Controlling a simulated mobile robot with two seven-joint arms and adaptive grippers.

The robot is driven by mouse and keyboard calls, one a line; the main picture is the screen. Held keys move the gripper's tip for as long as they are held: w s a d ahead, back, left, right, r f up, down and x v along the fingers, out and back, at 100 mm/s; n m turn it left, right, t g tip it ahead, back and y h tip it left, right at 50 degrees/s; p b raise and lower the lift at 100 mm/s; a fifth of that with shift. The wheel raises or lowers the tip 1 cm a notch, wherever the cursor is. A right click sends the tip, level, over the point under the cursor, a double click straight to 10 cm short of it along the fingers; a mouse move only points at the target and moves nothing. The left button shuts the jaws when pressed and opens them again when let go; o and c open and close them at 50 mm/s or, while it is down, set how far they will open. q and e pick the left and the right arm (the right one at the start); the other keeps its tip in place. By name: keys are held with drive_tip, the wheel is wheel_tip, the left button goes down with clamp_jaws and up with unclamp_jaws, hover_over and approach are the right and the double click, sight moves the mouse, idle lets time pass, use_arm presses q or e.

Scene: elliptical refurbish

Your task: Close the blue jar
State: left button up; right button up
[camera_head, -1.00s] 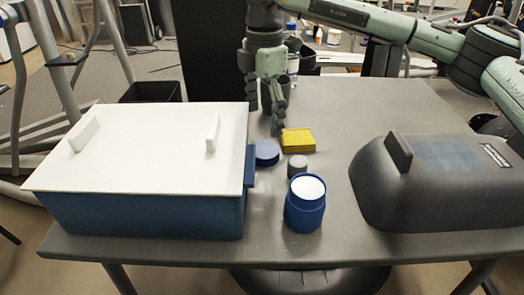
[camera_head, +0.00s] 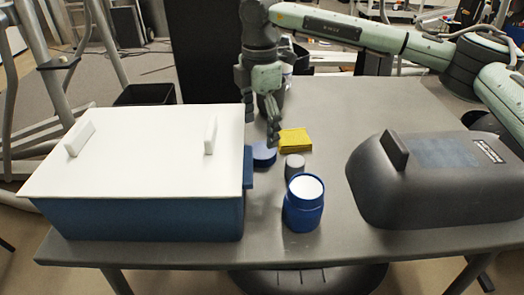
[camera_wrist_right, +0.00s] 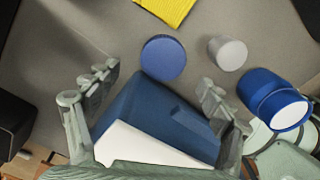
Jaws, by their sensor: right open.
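The blue jar (camera_head: 303,218) stands upright near the table's front edge, right of the blue box. Its top is uncovered and shows white inside; it also appears at the right in the right wrist view (camera_wrist_right: 258,88). A round, flat blue lid (camera_head: 263,157) lies on the table behind and left of the jar, and at the top centre of the wrist view (camera_wrist_right: 163,57). My right gripper (camera_head: 260,128) is open and empty, fingers pointing down, above and just behind the lid. In the wrist view the lid shows beyond the gap between the fingertips (camera_wrist_right: 160,78). My left gripper is not in view.
A small grey cylinder (camera_head: 294,166) stands between lid and jar. A yellow cloth-like item (camera_head: 295,141) lies behind it. A blue box (camera_head: 140,218) with white lid (camera_head: 140,165) fills the left; a dark rounded case (camera_head: 440,190) stands right. The table's back right is clear.

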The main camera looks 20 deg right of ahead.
sight(260, 150)
drive_tip(key=f, duration=0.3)
drive_tip(key=f+p, duration=0.1)
drive_tip(key=f, duration=0.1)
drive_tip(key=shift+s+f, duration=0.1)
drive_tip(key=shift+s, duration=0.15)
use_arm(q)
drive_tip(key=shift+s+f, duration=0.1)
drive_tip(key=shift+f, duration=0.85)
use_arm(e)
drive_tip(key=c, duration=1)
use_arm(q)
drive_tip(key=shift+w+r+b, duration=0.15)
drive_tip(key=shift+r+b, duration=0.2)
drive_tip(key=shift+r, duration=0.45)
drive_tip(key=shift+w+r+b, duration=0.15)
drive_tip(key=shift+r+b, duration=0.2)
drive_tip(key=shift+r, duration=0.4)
use_arm(e)
drive_tip(key=shift+r, duration=9.05)
